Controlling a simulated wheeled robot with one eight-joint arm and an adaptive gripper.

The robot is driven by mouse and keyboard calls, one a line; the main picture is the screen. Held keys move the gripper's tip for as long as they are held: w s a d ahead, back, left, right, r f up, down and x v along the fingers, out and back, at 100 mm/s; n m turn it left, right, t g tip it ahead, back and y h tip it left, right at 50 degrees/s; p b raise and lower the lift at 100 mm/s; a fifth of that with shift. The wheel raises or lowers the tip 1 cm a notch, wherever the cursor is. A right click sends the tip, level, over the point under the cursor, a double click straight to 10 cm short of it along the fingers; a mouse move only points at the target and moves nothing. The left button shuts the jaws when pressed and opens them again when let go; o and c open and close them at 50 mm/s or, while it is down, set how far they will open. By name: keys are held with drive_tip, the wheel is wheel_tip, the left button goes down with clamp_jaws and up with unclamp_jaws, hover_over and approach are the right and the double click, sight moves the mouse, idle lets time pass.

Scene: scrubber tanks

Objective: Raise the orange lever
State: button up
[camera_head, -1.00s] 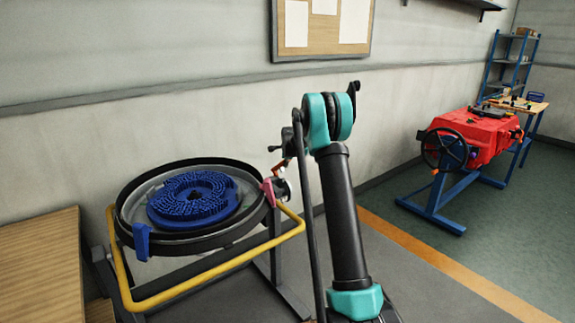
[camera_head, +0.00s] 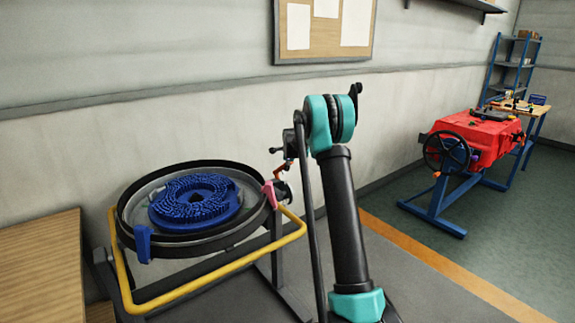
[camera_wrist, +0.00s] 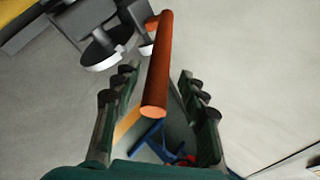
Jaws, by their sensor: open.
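The orange lever (camera_wrist: 157,65) is a straight orange rod in the wrist view, its round near end pointing toward the camera. My gripper (camera_wrist: 157,80) has its two dark fingers apart, one on each side of the rod, with gaps showing on both sides. The rod's far end is at the top, beside grey and white fittings (camera_wrist: 100,45). In the head view, a small orange-red piece (camera_head: 279,169) shows at the tank's right side, partly hidden by my arm. My gripper is mostly hidden there behind my arm.
The round tank (camera_head: 128,222) holds a blue brush (camera_head: 193,200) and has a yellow tube frame (camera_head: 215,269) around it. A pink clip (camera_head: 269,194) sits on its rim. A red machine (camera_head: 480,138) with a black handwheel stands at right. Open floor lies between.

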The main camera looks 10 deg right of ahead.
drive_tip(key=v, duration=1.1)
drive_tip(key=shift+s+r, duration=0.15)
drive_tip(key=shift+r, duration=0.05)
drive_tip(key=s+f+n+g, duration=0.1)
drive_tip(key=s+f+n, duration=0.3)
drive_tip(key=s, duration=1.4)
drive_tip(key=s+f+n+g, duration=0.1)
drive_tip(key=s+f+n, duration=0.4)
drive_tip(key=s+n, duration=0.5)
drive_tip(key=s+a+f+n+g, duration=0.1)
drive_tip(key=s+f+n, duration=0.4)
drive_tip(key=s, duration=2.2)
drive_tip(key=shift+s+n+g, duration=0.15)
drive_tip(key=shift+n+g, duration=0.25)
drive_tip(key=shift+n, duration=0.6)
